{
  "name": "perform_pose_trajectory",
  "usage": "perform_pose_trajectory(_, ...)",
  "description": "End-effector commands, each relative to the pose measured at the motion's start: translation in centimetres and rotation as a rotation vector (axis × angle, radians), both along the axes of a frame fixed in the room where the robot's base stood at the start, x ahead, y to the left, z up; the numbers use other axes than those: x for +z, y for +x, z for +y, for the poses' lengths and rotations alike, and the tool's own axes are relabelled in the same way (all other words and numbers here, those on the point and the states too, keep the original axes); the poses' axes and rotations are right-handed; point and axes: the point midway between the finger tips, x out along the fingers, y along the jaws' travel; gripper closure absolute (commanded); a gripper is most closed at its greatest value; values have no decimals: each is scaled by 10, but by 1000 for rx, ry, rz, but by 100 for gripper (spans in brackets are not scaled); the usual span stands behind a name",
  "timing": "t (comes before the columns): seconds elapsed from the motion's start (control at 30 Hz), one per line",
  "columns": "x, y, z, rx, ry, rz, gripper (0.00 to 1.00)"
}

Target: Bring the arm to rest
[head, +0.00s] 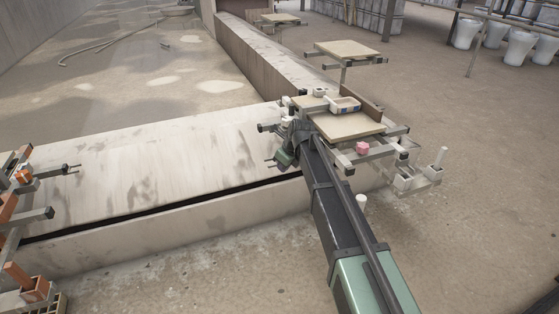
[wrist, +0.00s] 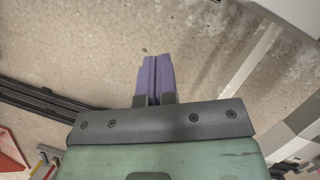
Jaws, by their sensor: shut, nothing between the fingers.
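My gripper (wrist: 155,58) shows in the wrist view with its two purple fingers side by side and pressed together. Nothing is between them. Bare, speckled concrete floor lies behind the fingertips. In the head view my dark and green arm reaches from the bottom right up to the near side of a carousel platform (head: 345,126). The gripper's fingers are too small there to make out clearly.
The platform carries a small white tray (head: 345,104); a pink block (head: 362,148) sits at its near edge. Another raised board (head: 347,49) stands behind. A low concrete wall (head: 140,170) runs left. Orange-and-grey fixtures (head: 25,175) stand far left.

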Motion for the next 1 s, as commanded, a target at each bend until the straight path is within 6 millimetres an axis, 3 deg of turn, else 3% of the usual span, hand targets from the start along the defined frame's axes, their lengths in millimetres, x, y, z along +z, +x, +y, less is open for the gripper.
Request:
perform_pose_trajectory(0.03,30,-7,-2,0,0,0,100)
perform_pose_trajectory(0.17,53,-16,-6,0,0,0,100)
perform_pose_trajectory(0.57,53,-19,-8,58,-14,-17,100)
perform_pose_trajectory(0.67,52,-24,-10,284,-77,-69,100)
perform_pose_trajectory(0.73,50,-41,-16,553,-155,-121,100)
perform_pose_trajectory(0.9,45,-118,-54,1294,-338,-221,100)
perform_pose_trajectory(1.0,43,-163,-81,1647,-395,-248,100)
